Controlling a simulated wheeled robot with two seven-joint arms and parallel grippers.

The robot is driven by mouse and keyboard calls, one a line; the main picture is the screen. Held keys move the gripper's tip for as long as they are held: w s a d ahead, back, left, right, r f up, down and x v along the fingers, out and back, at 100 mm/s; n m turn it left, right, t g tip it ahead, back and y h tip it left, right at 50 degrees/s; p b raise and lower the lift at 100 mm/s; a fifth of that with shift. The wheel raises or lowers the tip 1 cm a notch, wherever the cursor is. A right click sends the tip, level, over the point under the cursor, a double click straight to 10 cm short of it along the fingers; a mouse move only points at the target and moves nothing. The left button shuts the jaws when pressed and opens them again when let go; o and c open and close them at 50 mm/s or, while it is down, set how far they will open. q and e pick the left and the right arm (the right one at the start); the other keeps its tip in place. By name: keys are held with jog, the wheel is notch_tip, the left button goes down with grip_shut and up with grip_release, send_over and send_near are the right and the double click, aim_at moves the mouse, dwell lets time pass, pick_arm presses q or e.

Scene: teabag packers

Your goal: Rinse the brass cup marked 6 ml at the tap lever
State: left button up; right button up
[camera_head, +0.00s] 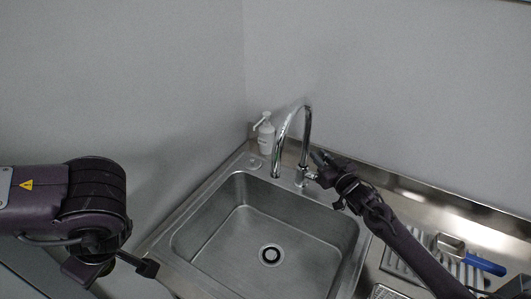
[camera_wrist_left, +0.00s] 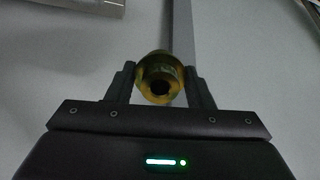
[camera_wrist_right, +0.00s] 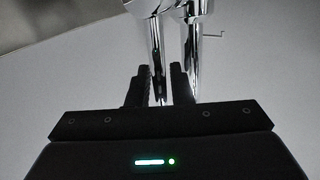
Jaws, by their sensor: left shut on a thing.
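The brass cup (camera_wrist_left: 160,78) is between the fingers of my left gripper (camera_wrist_left: 162,88) in the left wrist view, its dark round hole facing the camera. Its marking cannot be read. In the head view my left gripper (camera_head: 125,268) is at the lower left, beside the sink, and the cup cannot be made out. The chrome tap (camera_head: 308,130) arches over the sink's back edge. My right gripper (camera_head: 318,160) is close beside the tap's base. In the right wrist view the tap (camera_wrist_right: 195,55) stands beyond close-set fingers; contact with a lever cannot be told.
The steel sink basin (camera_head: 225,245) with its round drain (camera_head: 271,255) is empty. A white soap bottle (camera_head: 266,135) stands behind it at the left. On the right, a scoop with a blue handle (camera_head: 485,264) lies on a ribbed drainer (camera_head: 405,265). Walls close off the back and left.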

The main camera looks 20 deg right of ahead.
grip_shut()
pick_arm(q)
jog(key=shift+f+b, duration=0.7)
jog(key=shift+b, duration=0.05)
pick_arm(e)
jog(key=shift+s+a+f+n+t, duration=0.15)
jog(key=shift+s+a+n+t, duration=0.15)
jog(key=shift+n, duration=0.1)
pick_arm(q)
jog(key=shift+f, duration=0.1)
pick_arm(e)
jog(key=shift+s+a, duration=0.1)
pick_arm(q)
jog(key=shift+a, duration=0.1)
pick_arm(e)
jog(key=shift+r, duration=0.3)
grip_release()
jog(key=shift+f, duration=0.1)
